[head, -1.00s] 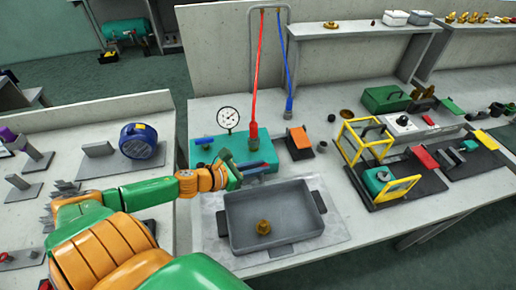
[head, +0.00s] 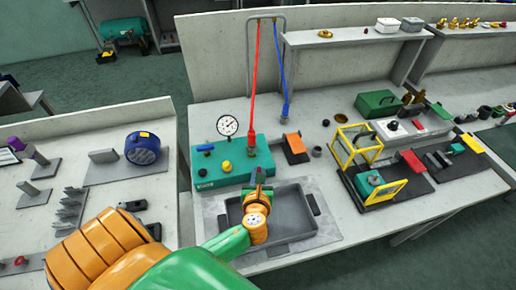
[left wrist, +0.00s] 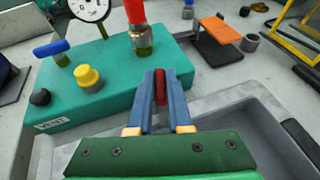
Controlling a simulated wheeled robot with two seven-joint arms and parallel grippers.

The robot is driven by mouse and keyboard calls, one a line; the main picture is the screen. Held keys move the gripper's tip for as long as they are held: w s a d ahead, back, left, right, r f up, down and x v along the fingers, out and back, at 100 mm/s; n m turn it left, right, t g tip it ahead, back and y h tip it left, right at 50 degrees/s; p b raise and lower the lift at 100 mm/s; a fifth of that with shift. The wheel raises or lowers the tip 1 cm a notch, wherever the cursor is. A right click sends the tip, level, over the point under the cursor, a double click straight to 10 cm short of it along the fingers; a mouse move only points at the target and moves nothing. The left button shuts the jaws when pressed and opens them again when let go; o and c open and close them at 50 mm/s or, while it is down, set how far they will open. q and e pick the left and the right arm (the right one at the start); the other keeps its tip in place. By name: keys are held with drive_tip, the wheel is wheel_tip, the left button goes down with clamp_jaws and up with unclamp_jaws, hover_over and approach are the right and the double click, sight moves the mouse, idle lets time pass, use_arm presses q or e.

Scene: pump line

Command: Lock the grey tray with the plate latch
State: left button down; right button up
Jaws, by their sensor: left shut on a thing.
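The grey tray (head: 292,240) lies on a light plate (head: 335,235) on the bench, with a dark tab (head: 312,204) at its right side. In the left wrist view the tray (left wrist: 235,130) fills the lower right. My left gripper (head: 258,172) is over the tray's back edge, in front of the teal box. Its blue fingers (left wrist: 160,80) are shut on a small dark red piece (left wrist: 160,88). I cannot tell whether this piece belongs to the plate latch. My left wrist hides part of the tray's inside. The right gripper is out of view.
The teal box (head: 215,178) with a yellow knob (head: 226,166), gauge (head: 228,126) and red hose (head: 253,90) stands behind the tray. An orange-topped block (head: 295,144) and yellow frames (head: 386,191) stand to the right.

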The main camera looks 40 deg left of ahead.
use_arm(q)
drive_tip(key=shift+w+d+n+g+y, duration=0.1)
drive_tip(key=shift+n+g+y, duration=1)
drive_tip(key=shift+n+y, duration=0.35)
drive_tip(key=shift+n, duration=0.35)
drive_tip(key=c, duration=0.8)
unclamp_jaws()
drive_tip(key=shift+c, duration=0.2)
drive_tip(key=v, duration=0.7)
drive_tip(key=shift+w, duration=0.1)
drive_tip(key=shift+d, duration=0.1)
